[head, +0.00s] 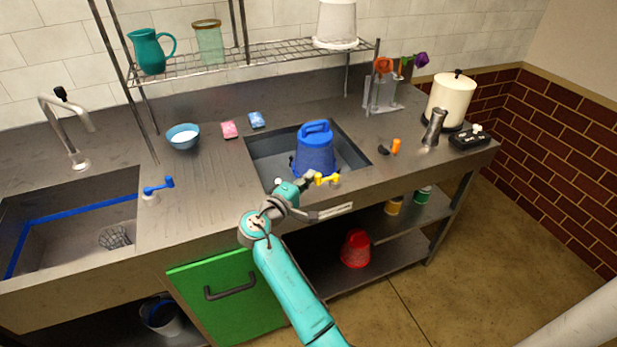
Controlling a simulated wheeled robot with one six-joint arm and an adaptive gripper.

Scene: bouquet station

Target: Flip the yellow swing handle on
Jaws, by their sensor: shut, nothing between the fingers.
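The yellow swing handle (328,179) is at the front rim of the middle basin, just in front of a blue lidded container. It is small in the head view, and its exact position is hard to read. My gripper (310,179) is right beside it on the left, shut with nothing between its fingers. The fingertips are close to the handle, and I cannot tell whether they touch it. My wrist hides part of the counter edge left of the handle.
The blue container (316,152) stands in the middle basin (262,150). A blue lever (160,186) is on the counter at the left, near the sink. A small orange-handled item (396,147) is at the right.

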